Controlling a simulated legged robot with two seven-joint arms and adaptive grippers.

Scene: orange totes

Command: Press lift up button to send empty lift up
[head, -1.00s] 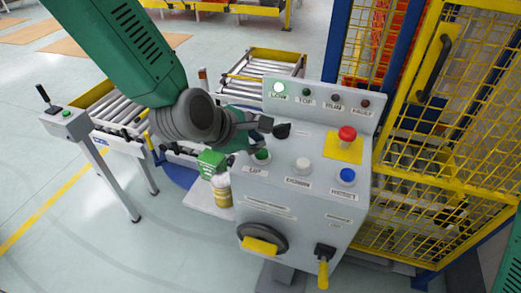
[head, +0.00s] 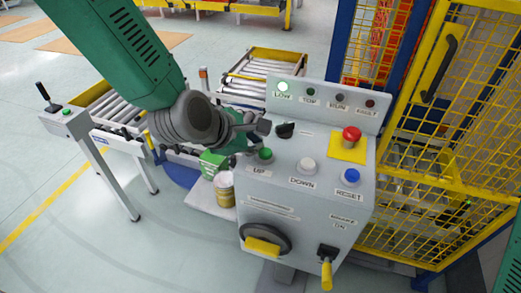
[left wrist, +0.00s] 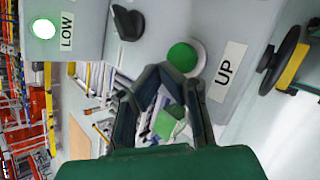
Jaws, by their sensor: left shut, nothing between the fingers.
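The grey control panel (head: 285,200) stands in front of me. Its green UP button (head: 265,155) is at the upper left of the button row and also shows in the left wrist view (left wrist: 183,57). My left gripper (head: 262,128) is shut and empty, just above and behind the UP button in the head view. In the left wrist view the fingertips (left wrist: 160,75) meet close beside the button; I cannot tell whether they touch it. The LOW lamp (head: 283,87) glows; the TOP lamp (head: 311,92) looks unlit. My right gripper is not in view.
A white DOWN button (head: 306,166), blue RESET button (head: 351,176) and red emergency button (head: 351,135) sit nearby. A black selector knob (head: 285,130) is close to my gripper. Yellow fencing (head: 440,170) stands at the right; roller conveyors (head: 240,92) lie behind.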

